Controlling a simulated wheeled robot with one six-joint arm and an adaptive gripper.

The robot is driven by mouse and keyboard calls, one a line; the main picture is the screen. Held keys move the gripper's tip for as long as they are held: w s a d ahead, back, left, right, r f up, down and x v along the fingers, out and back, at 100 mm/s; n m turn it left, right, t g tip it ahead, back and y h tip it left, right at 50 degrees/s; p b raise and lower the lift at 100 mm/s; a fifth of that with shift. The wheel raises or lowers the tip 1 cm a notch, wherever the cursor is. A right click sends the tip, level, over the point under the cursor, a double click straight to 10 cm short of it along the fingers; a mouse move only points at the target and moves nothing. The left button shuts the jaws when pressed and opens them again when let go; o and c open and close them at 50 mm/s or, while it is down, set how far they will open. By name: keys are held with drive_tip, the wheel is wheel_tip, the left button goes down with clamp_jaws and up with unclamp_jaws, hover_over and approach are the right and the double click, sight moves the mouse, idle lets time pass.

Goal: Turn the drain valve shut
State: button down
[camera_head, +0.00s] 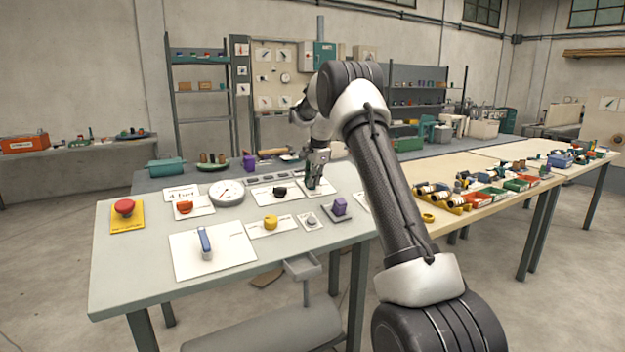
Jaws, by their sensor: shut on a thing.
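My gripper (313,182) points down over a small white plate (327,190) toward the back right of the grey bench panel. Its jaws are shut on a small control at that plate, taken as the drain valve. The fingers hide nearly all of it, so its handle angle cannot be told. A black knob (280,191) sits on a white plate just left of my gripper. A blue lever (205,240) stands on a larger white plate at the front left, clear of my gripper.
Around the gripper on the grey bench (130,270) are a round gauge (226,192), a red knob (184,207), a yellow knob (270,222), a purple block (340,206) and a red emergency button (124,207). A wooden table (440,227) with bins stands right.

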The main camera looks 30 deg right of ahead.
drive_tip(key=shift+n, duration=0.3)
drive_tip(key=n, duration=0.3)
drive_tip(key=shift+n, duration=0.4)
drive_tip(key=n, duration=0.4)
drive_tip(key=shift+n, duration=0.3)
drive_tip(key=n, duration=0.4)
drive_tip(key=shift+n, duration=2.4)
drive_tip(key=c, duration=1.4)
unclamp_jaws()
drive_tip(key=shift+c, duration=0.2)
